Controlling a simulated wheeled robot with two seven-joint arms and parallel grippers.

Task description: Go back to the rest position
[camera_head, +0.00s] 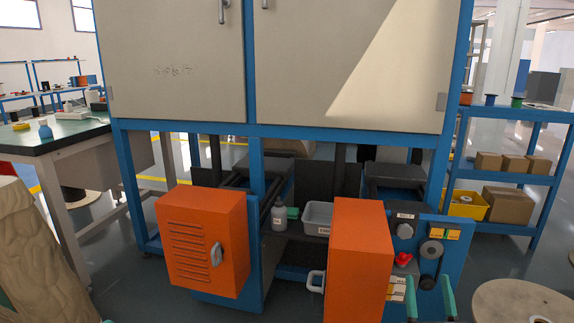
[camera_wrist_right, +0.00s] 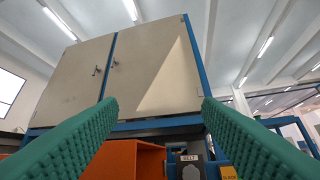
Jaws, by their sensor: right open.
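My right gripper (camera_head: 429,297) is at the lower right of the head view, in front of the blue control panel (camera_head: 452,240). Its two green ribbed fingers stand apart. In the right wrist view the gripper (camera_wrist_right: 158,112) is open, with nothing between its fingers, and it points toward the machine. My left gripper cannot be made out. The machine has closed beige upper doors (camera_head: 170,60) on a blue frame. Below, two orange doors, a left one (camera_head: 200,240) and a right one (camera_head: 358,260), stand out toward me with the lower bay between them.
In the bay are a white bottle (camera_head: 279,215) and a grey bin (camera_head: 318,217). A red knob (camera_head: 403,260) sits on the panel. A green-topped table (camera_head: 45,138) is at left. A blue shelf (camera_head: 510,175) with boxes and a round wooden top (camera_head: 520,300) are at right.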

